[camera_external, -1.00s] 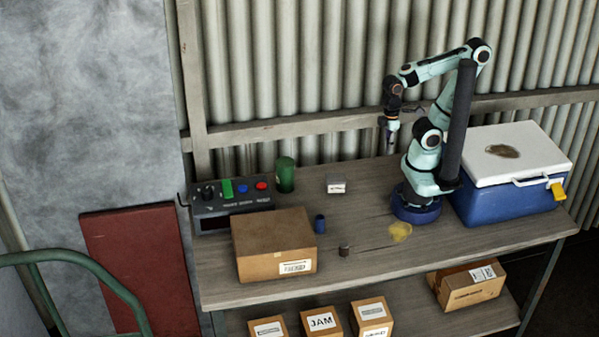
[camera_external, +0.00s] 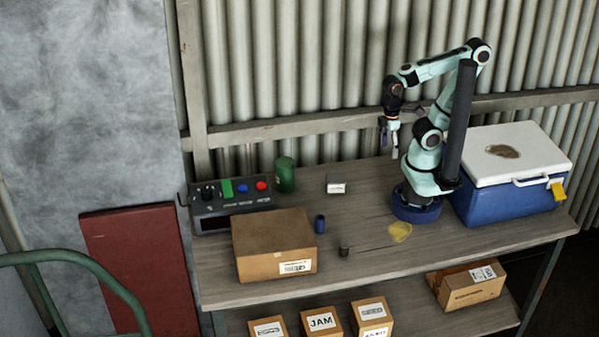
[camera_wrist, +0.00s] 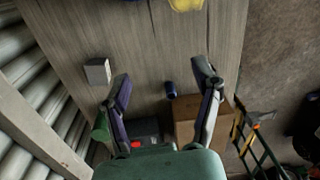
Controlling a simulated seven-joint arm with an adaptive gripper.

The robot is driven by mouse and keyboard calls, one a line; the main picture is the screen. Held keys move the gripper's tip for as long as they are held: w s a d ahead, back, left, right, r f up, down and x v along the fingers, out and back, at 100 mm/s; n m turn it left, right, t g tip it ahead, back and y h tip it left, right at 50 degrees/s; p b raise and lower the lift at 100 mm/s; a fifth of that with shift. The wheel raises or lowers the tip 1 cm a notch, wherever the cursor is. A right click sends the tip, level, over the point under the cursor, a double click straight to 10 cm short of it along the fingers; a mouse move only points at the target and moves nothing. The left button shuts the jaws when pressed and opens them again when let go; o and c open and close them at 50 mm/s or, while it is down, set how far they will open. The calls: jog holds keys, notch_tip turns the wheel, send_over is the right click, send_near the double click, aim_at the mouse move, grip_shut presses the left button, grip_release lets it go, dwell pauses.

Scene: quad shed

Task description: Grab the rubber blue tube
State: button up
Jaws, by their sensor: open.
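The blue tube (camera_external: 320,224) is a small dark blue cylinder standing upright on the wooden bench, just right of the large cardboard box. It also shows in the wrist view (camera_wrist: 170,90), between my two fingers and beyond them, nearer the right finger. My gripper (camera_external: 389,137) is high above the bench, to the right of the tube and well apart from it. In the wrist view its two fingers (camera_wrist: 163,84) are spread wide with nothing held between them.
The cardboard box (camera_external: 275,247) stands close left of the tube. A control box (camera_external: 232,207), a green cylinder (camera_external: 285,175), a small white box (camera_external: 336,184) and a small dark cylinder (camera_external: 344,251) are also on the bench. A blue cooler (camera_external: 508,198) stands at right.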

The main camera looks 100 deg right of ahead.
jog(key=m, duration=0.3)
send_over(320, 224)
jog(key=d, duration=0.2)
jog(key=shift+h, duration=0.4)
jog(key=f, duration=1.8)
jog(key=shift+s+a+f, duration=0.15)
jog(key=shift+a, duration=0.05)
notch_tip(320, 224, down, 5)
jog(key=shift+f, duration=0.65)
